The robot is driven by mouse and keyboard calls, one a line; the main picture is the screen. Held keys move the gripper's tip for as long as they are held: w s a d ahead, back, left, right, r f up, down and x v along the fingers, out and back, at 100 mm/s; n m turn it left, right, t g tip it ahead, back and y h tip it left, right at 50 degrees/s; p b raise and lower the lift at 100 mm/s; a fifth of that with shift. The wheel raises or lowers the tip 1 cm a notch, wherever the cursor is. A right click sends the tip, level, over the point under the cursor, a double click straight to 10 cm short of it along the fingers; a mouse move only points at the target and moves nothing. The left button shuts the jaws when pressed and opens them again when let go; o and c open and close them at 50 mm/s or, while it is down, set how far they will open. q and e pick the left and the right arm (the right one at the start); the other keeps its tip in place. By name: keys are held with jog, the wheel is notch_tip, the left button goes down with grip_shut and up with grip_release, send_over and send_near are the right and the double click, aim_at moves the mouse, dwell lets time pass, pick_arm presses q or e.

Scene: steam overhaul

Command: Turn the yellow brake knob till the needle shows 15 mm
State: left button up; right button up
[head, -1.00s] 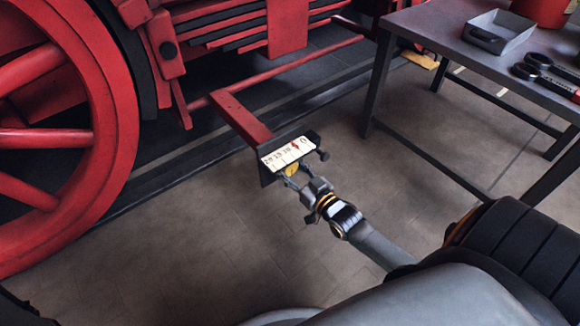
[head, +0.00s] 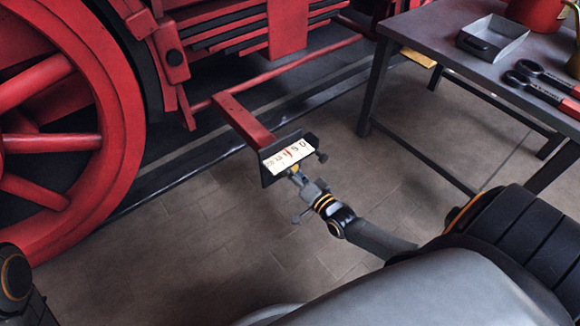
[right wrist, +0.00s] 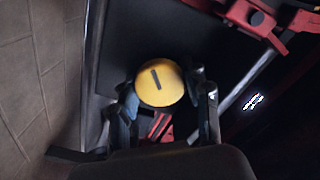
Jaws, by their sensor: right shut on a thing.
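The yellow brake knob (right wrist: 160,84) shows in the right wrist view as a round disc with a dark slot tilted a little off vertical. My right gripper (right wrist: 160,92) is shut on it, one finger on each side. In the head view the right gripper (head: 301,182) reaches the knob just under the white scale plate (head: 288,156). The scale has numbers along it and a red needle (head: 288,153) near its middle; the digits are too small to read surely.
The scale sits at the end of a red bar (head: 240,118) by the locomotive. A large red wheel (head: 118,95) stands at left. A dark table (head: 440,45) at right holds a grey tray (head: 497,35) and red-handled tools (head: 548,82). The floor around is clear.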

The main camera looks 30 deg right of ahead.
jog(key=m, duration=0.4)
jog(key=shift+m, duration=2.8)
jog(key=shift+d, duration=0.1)
jog(key=o, duration=1.2)
jog(key=shift+c, duration=0.2)
jog(key=s, duration=0.8)
jog(key=shift+d, duration=0.3)
jog(key=shift+f, duration=0.1)
